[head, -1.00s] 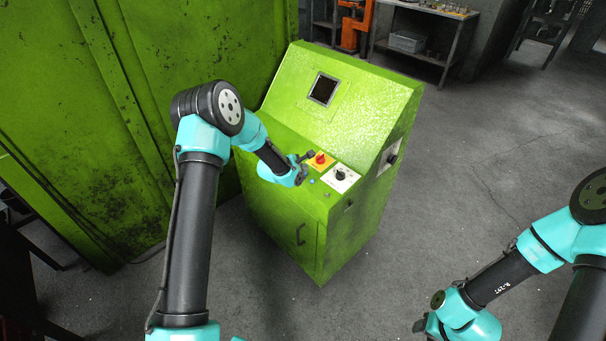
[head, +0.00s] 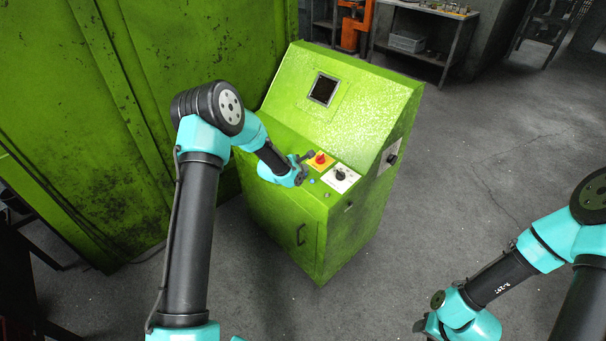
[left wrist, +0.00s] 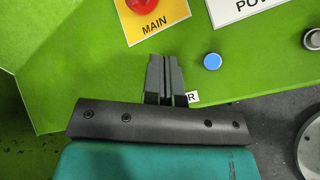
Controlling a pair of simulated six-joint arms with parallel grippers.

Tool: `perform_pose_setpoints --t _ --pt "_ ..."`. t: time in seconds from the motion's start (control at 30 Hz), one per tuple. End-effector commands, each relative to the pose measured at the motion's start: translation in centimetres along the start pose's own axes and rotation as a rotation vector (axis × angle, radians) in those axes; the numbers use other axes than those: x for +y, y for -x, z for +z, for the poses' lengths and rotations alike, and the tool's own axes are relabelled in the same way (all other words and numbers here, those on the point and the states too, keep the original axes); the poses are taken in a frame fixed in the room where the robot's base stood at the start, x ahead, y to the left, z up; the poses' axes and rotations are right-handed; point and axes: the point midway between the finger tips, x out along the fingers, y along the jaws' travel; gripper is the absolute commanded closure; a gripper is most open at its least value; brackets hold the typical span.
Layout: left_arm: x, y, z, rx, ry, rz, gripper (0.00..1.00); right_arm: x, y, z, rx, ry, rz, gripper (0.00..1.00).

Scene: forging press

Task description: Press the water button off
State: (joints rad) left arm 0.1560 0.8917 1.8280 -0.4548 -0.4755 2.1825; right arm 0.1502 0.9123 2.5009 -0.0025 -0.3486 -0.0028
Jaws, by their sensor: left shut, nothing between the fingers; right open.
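The blue round button (left wrist: 212,61) sits on the green console top, just right of my left gripper (left wrist: 165,68) in the left wrist view. In the head view the blue button (head: 312,181) is a small dot beside my left gripper (head: 302,174). The left gripper's fingers are shut, empty, and over the panel; I cannot tell whether they touch it. A white label (left wrist: 193,97) is mostly hidden behind the gripper; only an "R" shows. My right gripper (head: 421,326) is open at the bottom right, away from the console, partly hidden.
The red MAIN knob (head: 320,157) on its yellow plate and a black dial (head: 340,175) on a white plate are close by. The green console (head: 345,110) has a sloped back with a dark screen (head: 324,89). A green wall stands at left; the floor at right is clear.

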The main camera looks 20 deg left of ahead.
Motion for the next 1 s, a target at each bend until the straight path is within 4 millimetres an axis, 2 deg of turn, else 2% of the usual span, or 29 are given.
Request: perform_pose_setpoints --t 0.6,1.0 --pt "-0.46 -0.57 -0.46 0.001 0.001 -0.001 1.00 0.00 0.00 0.00 0.000 0.000 0.000 0.57" --pt "0.02 0.06 0.05 0.000 0.000 0.000 1.00 0.00 0.00 0.00 0.000 0.000 0.000 0.57"
